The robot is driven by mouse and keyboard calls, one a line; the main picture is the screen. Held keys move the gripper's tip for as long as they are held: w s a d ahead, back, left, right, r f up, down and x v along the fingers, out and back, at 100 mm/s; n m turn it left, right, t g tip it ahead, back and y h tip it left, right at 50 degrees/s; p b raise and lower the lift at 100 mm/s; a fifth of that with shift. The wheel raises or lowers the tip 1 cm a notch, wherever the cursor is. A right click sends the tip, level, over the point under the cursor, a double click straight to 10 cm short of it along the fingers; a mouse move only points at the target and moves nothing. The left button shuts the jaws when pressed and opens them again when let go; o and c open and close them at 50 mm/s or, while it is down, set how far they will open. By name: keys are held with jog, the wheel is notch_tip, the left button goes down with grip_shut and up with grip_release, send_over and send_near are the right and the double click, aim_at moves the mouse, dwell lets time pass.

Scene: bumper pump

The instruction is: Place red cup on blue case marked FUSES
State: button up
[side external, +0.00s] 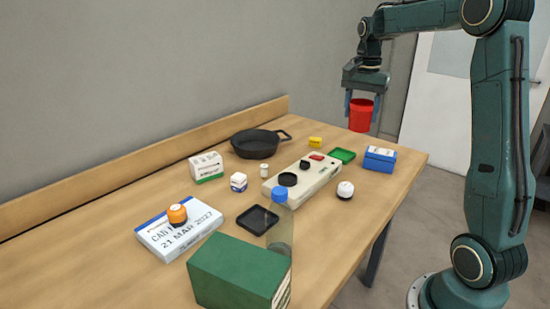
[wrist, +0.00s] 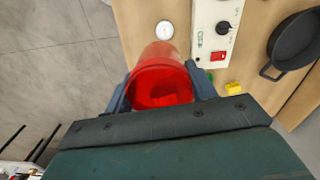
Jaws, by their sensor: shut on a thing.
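My gripper (side external: 361,108) is shut on the red cup (side external: 361,116) and holds it upright in the air above the far right end of the table. In the wrist view the red cup (wrist: 160,85) sits between the two fingers of my gripper (wrist: 161,84), and I look down into its open mouth. The blue case (side external: 380,159) lies on the table near its right edge, below the cup and a little to its right. Its marking is too small to read. I do not make out the case in the wrist view.
A green tray (side external: 342,156), a yellow block (side external: 315,142) and a beige control box (side external: 302,182) stand left of the case. A white-topped round button (side external: 345,190) is in front of it. A black pan (side external: 256,143) is further back. A bottle (side external: 279,222) and green box (side external: 240,272) stand nearer.

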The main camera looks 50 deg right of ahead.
jog(key=w+d+r, duration=0.1)
jog(key=d+r, duration=0.2)
jog(key=d, duration=1.1)
jog(key=r+m, duration=0.1)
jog(key=m, duration=0.1)
send_over(389, 154)
jog(key=shift+f, duration=0.1)
notch_tip(389, 154, down, 16)
jog(key=shift+r, duration=0.2)
dwell(0.5)
jog(key=shift+f, duration=2.15)
jog(key=shift+f, duration=0.15)
